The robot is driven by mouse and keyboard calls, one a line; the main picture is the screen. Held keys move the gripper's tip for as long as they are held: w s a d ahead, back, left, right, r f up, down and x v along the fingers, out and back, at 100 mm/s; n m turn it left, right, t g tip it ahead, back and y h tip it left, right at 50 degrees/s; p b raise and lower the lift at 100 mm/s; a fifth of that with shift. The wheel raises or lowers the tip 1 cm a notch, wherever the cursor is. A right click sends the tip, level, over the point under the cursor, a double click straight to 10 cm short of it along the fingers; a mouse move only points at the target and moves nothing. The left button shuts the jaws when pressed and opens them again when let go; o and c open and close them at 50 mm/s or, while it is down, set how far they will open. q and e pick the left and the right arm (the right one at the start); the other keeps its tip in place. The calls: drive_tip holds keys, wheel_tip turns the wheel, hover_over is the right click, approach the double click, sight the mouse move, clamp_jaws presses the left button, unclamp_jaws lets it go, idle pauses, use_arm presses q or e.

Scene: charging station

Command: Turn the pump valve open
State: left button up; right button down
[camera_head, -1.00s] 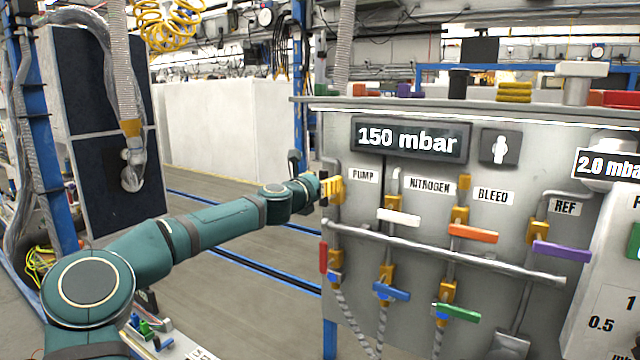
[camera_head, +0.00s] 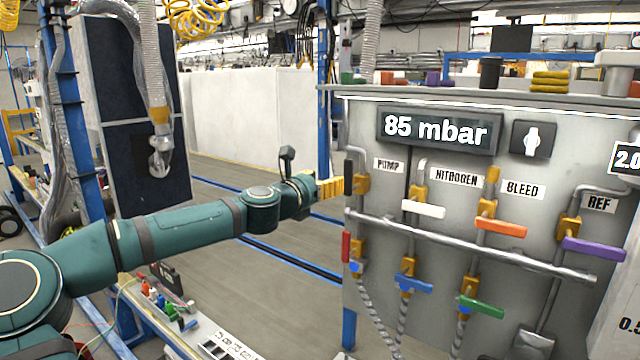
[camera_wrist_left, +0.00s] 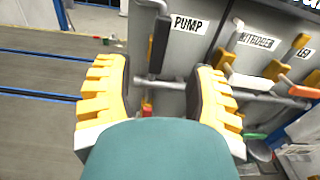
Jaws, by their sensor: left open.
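The pump valve's black handle (camera_head: 349,178) stands upright along its pipe at the panel's left edge, beside its yellow body (camera_head: 361,184) and left of the PUMP label (camera_head: 389,165). My left gripper (camera_head: 340,187) reaches in from the left, close to the handle. In the left wrist view the gripper (camera_wrist_left: 164,85) is open, with yellow-padded fingers and nothing between them. The black handle (camera_wrist_left: 160,43) shows upright beyond the fingertips, to the left of the PUMP label (camera_wrist_left: 188,24). Contact cannot be told. My right gripper is not in view.
The display (camera_head: 437,130) reads 85 mbar. A white handle (camera_head: 423,209) and an orange handle (camera_head: 501,227) lie to the right. A horizontal pipe (camera_head: 470,247) crosses the panel below. Open floor (camera_head: 235,215) lies left of the panel.

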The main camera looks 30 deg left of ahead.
use_arm(q)
drive_tip(key=shift+s, duration=0.6)
drive_tip(key=s+d+f+m+g+h, duration=0.1)
drive_tip(key=s+d+f+m+g, duration=0.15)
drive_tip(key=d+f+m, duration=0.7)
drive_tip(key=s+d+f+m+g+h, duration=0.1)
drive_tip(key=s+d+f+m+g, duration=0.3)
drive_tip(key=f, duration=1)
drive_tip(key=d+f+m+g+h, duration=0.2)
drive_tip(key=d+f+m, duration=0.1)
drive_tip(key=d+f, duration=0.65)
drive_tip(key=s+d+f+m+g, duration=0.35)
drive_tip(key=s+f+m, duration=0.45)
drive_tip(key=s+f, duration=0.4)
drive_tip(key=s+a+f+m+g+y, duration=0.2)
drive_tip(key=s+f+m+g, duration=0.2)
drive_tip(key=s+f+m, duration=0.4)
drive_tip(key=s, duration=0.4)
drive_tip(key=shift+a+f+y, duration=0.2)
drive_tip(key=shift+a+y, duration=0.1)
drive_tip(key=shift+a, duration=0.1)
drive_tip(key=shift+m, duration=0.25)
